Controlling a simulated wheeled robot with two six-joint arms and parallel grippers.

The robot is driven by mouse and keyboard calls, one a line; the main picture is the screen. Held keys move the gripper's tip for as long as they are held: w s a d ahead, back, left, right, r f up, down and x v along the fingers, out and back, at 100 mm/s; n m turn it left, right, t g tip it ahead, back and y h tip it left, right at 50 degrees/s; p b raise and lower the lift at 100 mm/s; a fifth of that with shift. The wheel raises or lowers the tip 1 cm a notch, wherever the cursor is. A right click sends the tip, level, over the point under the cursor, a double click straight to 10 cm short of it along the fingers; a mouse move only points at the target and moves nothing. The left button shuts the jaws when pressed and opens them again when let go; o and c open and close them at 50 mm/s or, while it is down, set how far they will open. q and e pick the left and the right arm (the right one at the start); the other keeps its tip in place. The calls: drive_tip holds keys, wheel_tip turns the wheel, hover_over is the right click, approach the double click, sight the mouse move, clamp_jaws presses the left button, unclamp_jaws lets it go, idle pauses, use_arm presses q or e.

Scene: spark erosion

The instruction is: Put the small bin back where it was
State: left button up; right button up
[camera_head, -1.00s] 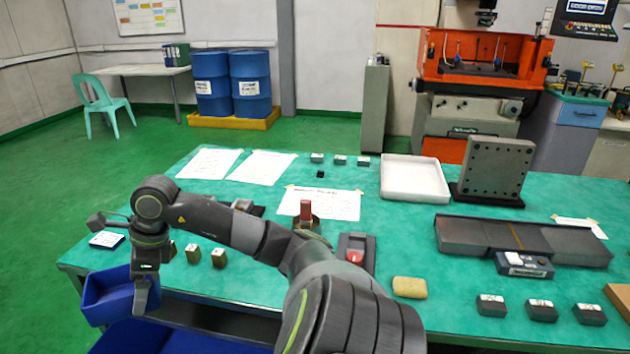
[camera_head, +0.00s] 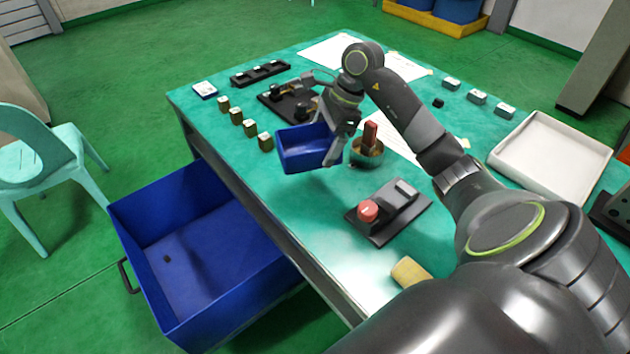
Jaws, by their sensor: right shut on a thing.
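The small blue bin (camera_head: 300,152) is in my right gripper (camera_head: 334,146), which is shut on its right-hand wall. The bin looks roughly upright and sits over the green table (camera_head: 300,215), near its left edge. I cannot tell whether its bottom touches the table. My left gripper is not in view.
A large blue bin (camera_head: 215,255) stands beside the table with a small dark piece (camera_head: 166,259) inside. Close to the small bin are several brass blocks (camera_head: 250,128), a round metal cup (camera_head: 366,152) with a red-brown piece, and a red-button box (camera_head: 368,211). A white tray (camera_head: 550,160) lies right.

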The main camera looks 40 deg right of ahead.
drive_tip(key=f, duration=0.3)
drive_tip(key=f+p, duration=0.1)
drive_tip(key=f, duration=0.1)
drive_tip(key=shift+w+a+f, duration=0.1)
drive_tip(key=shift+a+f, duration=0.15)
drive_tip(key=shift+f, duration=0.65)
wheel_tip(320, 180, down, 3)
drive_tip(key=shift+p, duration=0.35)
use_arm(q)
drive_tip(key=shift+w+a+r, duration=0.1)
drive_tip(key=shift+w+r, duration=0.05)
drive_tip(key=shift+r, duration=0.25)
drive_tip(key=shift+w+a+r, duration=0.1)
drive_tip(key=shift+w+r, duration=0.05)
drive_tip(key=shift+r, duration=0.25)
use_arm(e)
drive_tip(key=shift+d, duration=0.1)
drive_tip(key=shift+f, duration=0.1)
drive_tip(key=shift+f+b, duration=0.1)
drive_tip(key=shift+b, duration=0.2)
drive_tip(key=o, duration=0.9)
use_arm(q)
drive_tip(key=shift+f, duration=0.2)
